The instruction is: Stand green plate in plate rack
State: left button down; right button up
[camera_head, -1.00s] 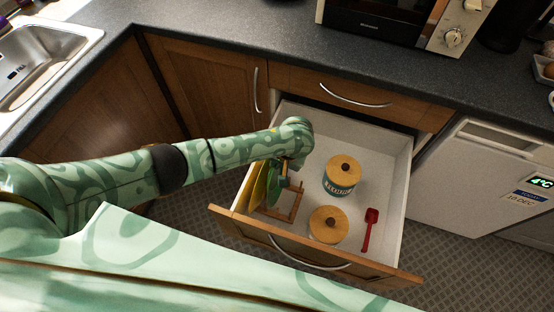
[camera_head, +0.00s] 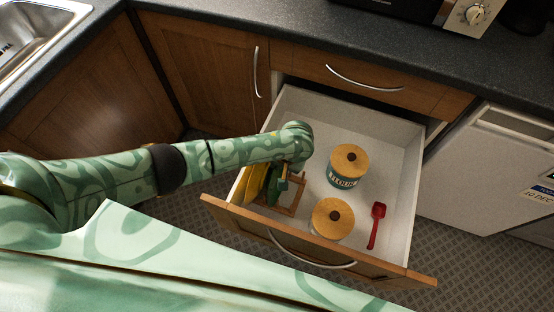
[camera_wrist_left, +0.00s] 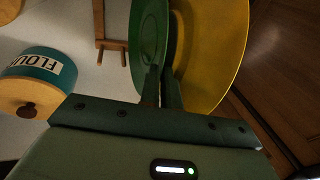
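The green plate (camera_head: 273,186) is on edge inside the open drawer, beside a yellow plate (camera_head: 256,182). My left gripper (camera_head: 290,170) is over its upper edge. In the left wrist view, the fingers (camera_wrist_left: 161,88) are close together, with the rim of the green plate (camera_wrist_left: 148,42) between them. The yellow plate (camera_wrist_left: 215,50) is just to the right there. The wooden plate rack (camera_head: 290,203) stands at the drawer's front left, partly hidden by the plates; a bar and pegs of the rack (camera_wrist_left: 112,44) show in the wrist view. Whether the green plate rests in a slot is hidden.
In the drawer (camera_head: 395,190) stand a flour canister (camera_head: 346,182) and another wooden-lidded canister (camera_head: 331,222), right of the rack. A red scoop (camera_head: 377,222) lies farther right. The drawer's front panel (camera_head: 360,275) and the counter edge bound the space.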

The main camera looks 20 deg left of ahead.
jog(key=shift+a, duration=0.1)
pick_arm(q)
jog(key=c, duration=1.5)
grip_release()
jog(key=shift+c, duration=0.2)
jog(key=shift+f, duration=0.1)
